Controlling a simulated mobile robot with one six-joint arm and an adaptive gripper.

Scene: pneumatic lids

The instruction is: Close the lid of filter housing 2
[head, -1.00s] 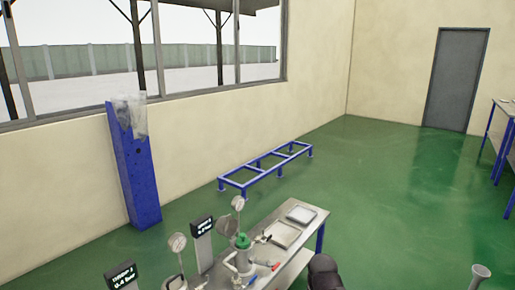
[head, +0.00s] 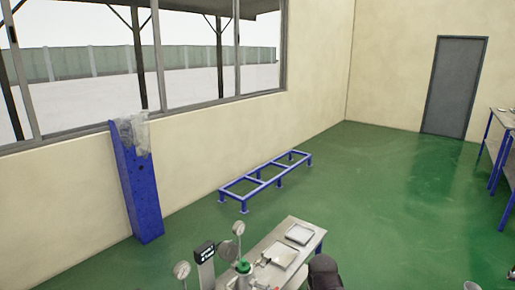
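A filter housing with a green top (head: 243,267) stands at the left end of the metal bench, cut off by the bottom edge of the head view. Its number cannot be read, and I cannot tell whether its lid is open. A dark display post (head: 205,252) with small blurred text stands left of it, and round gauges (head: 239,229) and (head: 182,270) stand close by. No other housing can be made out. My gripper is not in view.
The metal bench (head: 318,239) carries two flat trays (head: 299,234). A dark rounded shape (head: 325,270) overlaps its right side. A low blue frame (head: 265,181) stands on the floor and a blue pillar (head: 138,190) by the wall. Green floor (head: 400,220) is free to the right.

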